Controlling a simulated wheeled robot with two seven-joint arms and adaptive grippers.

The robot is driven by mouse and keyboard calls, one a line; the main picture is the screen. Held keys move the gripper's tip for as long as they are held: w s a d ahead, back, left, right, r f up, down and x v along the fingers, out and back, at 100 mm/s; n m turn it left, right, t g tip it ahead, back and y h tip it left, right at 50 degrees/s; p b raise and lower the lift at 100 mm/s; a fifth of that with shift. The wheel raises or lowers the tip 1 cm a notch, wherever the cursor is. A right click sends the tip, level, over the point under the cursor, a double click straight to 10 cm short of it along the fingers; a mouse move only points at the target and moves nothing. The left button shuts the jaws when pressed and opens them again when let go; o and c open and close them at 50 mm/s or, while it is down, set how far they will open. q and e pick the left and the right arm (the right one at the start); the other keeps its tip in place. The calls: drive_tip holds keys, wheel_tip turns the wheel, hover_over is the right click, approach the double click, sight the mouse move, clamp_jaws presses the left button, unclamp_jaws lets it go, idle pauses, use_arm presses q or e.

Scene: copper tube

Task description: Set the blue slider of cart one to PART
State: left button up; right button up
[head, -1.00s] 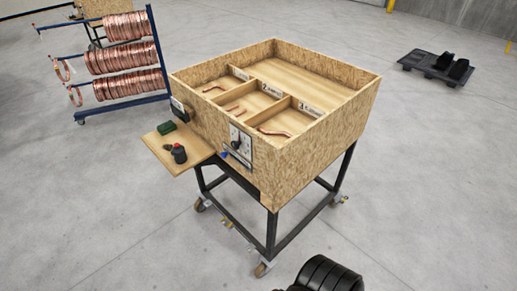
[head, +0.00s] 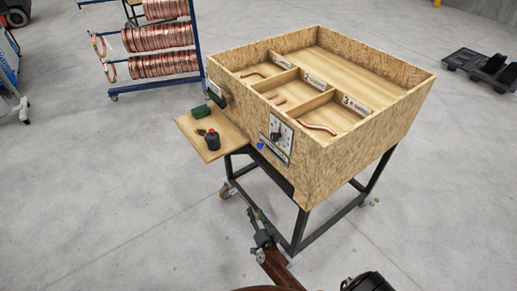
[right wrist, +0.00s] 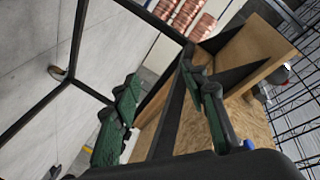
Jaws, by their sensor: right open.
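The cart is a chipboard box (head: 345,165) on a dark wheeled frame. Its front face carries a white dial panel (head: 282,136) with a black knob. The small blue slider (head: 260,146) sits at the lower left of this panel, near the left end of a pale strip. The strip's lettering is too small to read. My right gripper (head: 258,222) is low in front of the cart frame, below the slider and apart from it. In the right wrist view its green-padded fingers (right wrist: 160,75) are spread with nothing held between them. My left gripper is out of view.
The dark frame leg (head: 297,232) stands close to my right gripper. A copper coil rack (head: 160,38) stands behind. Floor in front is clear.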

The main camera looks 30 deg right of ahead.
drive_tip(key=w+d+r+m+h, duration=0.1)
drive_tip(key=w+r+m+h, duration=0.15)
drive_tip(key=r, duration=0.35)
drive_tip(key=w+d+r+m+t+h+b, duration=0.1)
drive_tip(key=w+r+m, duration=0.15)
drive_tip(key=r, duration=0.35)
drive_tip(key=w+d+r+m+h, duration=0.1)
drive_tip(key=w+r+m+h, duration=0.1)
drive_tip(key=r+m, duration=0.3)
drive_tip(key=m+g+h, duration=0.2)
drive_tip(key=m+h, duration=0.2)
drive_tip(key=m, duration=0.3)
approach(258, 147)
drive_tip(key=x, duration=0.4)
drive_tip(key=shift+y, duration=0.25)
drive_tip(key=b+x, duration=0.1)
drive_tip(key=x, duration=0.4)
drive_tip(key=shift+w+d+r, duration=0.15)
drive_tip(key=shift+d, duration=0.2)
drive_tip(key=shift+w+d, duration=0.35)
drive_tip(key=shift+w, duration=0.05)
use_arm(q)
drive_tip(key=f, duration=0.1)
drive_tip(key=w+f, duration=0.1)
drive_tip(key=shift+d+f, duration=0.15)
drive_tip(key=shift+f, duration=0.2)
use_arm(e)
drive_tip(key=shift+c, duration=0.7)
clamp_jaws()
